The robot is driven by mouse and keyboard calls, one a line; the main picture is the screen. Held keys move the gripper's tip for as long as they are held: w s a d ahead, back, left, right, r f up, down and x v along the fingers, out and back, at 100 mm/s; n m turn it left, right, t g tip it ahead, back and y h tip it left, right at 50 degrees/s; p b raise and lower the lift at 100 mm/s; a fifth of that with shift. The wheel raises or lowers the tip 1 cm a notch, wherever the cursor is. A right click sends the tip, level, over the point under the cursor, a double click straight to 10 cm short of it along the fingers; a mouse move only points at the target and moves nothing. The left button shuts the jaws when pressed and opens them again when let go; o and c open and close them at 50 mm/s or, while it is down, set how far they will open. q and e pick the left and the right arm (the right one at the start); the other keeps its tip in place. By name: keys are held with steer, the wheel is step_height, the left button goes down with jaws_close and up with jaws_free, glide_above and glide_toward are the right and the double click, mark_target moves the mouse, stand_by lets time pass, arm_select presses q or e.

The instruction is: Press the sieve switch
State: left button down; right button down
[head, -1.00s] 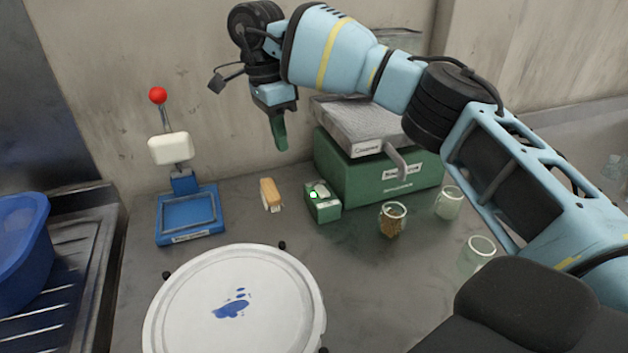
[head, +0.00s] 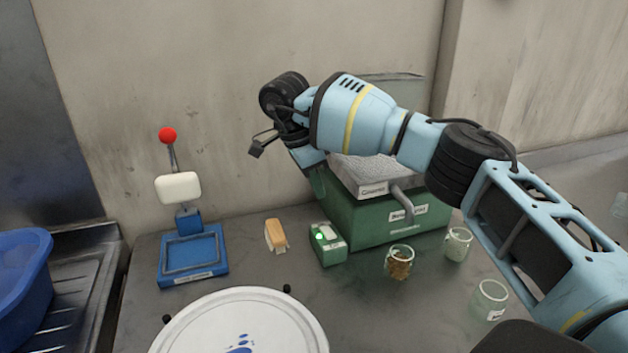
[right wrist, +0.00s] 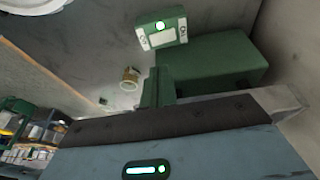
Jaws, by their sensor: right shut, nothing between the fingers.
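The sieve switch is a small green box (head: 328,245) with a lit green lamp on top, left of the sieve. It also shows at the top of the right wrist view (right wrist: 162,31), its lamp lit and pale labels on its face. The sieve (head: 385,222) is a green base with a grey mesh tray on top. My right gripper (head: 314,172) is raised above and behind the switch, apart from it, in front of the sieve's left end. Its fingers (right wrist: 157,88) are shut and empty; the head view shows them poorly. My left gripper is out of view.
A blue hand press with a red knob (head: 190,255) stands left, a wood-handled brush (head: 275,236) between it and the switch. Glass jars (head: 400,262) stand to the right. A white round lid (head: 215,320) is in front, a blue tub (head: 22,265) far left.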

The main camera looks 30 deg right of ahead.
glide_toward(329, 234)
steer(key=x, duration=0.5)
steer(key=shift+d+p, duration=0.25)
steer(key=shift+p, duration=0.1)
steer(key=shift+s+f, duration=0.15)
steer(key=shift+f, duration=0.55)
